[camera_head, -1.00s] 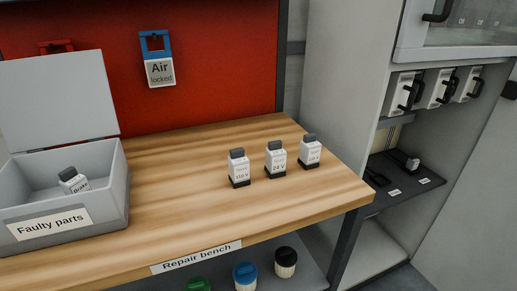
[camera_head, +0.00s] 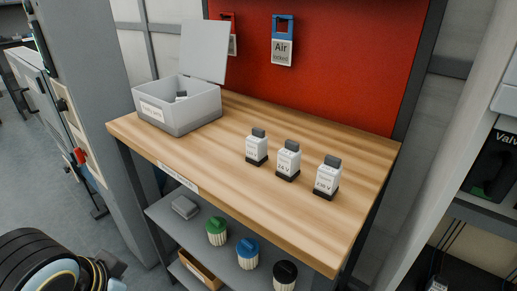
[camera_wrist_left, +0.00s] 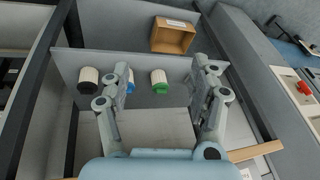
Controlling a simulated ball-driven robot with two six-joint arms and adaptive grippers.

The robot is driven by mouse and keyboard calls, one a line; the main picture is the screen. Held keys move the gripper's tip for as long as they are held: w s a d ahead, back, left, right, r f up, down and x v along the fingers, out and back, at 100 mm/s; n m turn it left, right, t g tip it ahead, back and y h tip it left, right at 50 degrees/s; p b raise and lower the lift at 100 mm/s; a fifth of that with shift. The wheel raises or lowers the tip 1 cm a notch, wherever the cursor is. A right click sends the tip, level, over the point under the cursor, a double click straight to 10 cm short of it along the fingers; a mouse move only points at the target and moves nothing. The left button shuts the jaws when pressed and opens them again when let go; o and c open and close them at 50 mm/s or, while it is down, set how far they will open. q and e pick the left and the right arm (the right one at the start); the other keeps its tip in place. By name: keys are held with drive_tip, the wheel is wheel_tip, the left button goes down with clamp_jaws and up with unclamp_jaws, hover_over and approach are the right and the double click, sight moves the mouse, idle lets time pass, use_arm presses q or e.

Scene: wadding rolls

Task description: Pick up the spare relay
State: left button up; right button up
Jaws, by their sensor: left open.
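Three white relays with dark grey tops and black bases stand upright in a row on the repair bench (camera_head: 215,165) in the head view: a left one (camera_head: 256,148), a middle one (camera_head: 288,161) that seems to read 24 V, and a right one (camera_head: 327,178). The outer labels are too small to read surely; I cannot tell which is the spare. A grey open-lidded box (camera_head: 195,108) at the bench's back left holds another small part (camera_head: 181,96). My left gripper (camera_wrist_left: 166,68) is open and empty in the left wrist view, with no relay there. My right gripper is not in view.
On the shelf under the bench are green-capped (camera_head: 217,232), blue-capped (camera_head: 248,253) and black-capped (camera_head: 285,275) white rolls. A brown box (camera_wrist_left: 172,36) shows in the wrist view. A red board with a blue Air tag (camera_head: 282,40) stands behind the bench. The bench's front middle is clear.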

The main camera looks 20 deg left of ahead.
use_arm(q)
drive_tip(key=w+a+r+m+t+y, duration=0.3)
drive_tip(key=w+r+m+t, duration=0.25)
drive_tip(key=w+r, duration=0.2)
drive_tip(key=w+a+r+m+t+y, duration=0.2)
drive_tip(key=w+a+r+m+t, duration=0.15)
drive_tip(key=w+r+m, duration=0.35)
drive_tip(key=w+d+r+m+t+h, duration=0.3)
drive_tip(key=w+d+r+m+t, duration=0.15)
drive_tip(key=m, duration=0.35)
drive_tip(key=m+h, duration=0.9)
drive_tip(key=m, duration=0.8)
approach(251, 142)
drive_tip(key=shift+w+a+r, duration=0.15)
drive_tip(key=shift+w+r, duration=0.3)
drive_tip(key=shift+w, duration=0.2)
drive_tip(key=shift+m, duration=0.35)
drive_tip(key=x, duration=0.5)
drive_tip(key=shift+s+d+f+p, duration=0.1)
drive_tip(key=shift+d+f+p, duration=0.1)
drive_tip(key=shift+d+p, duration=0.15)
drive_tip(key=x, duration=0.5)
drive_tip(key=shift+w+d+f, duration=0.1)
drive_tip(key=shift+w+f, duration=0.15)
drive_tip(key=shift+w, duration=0.1)
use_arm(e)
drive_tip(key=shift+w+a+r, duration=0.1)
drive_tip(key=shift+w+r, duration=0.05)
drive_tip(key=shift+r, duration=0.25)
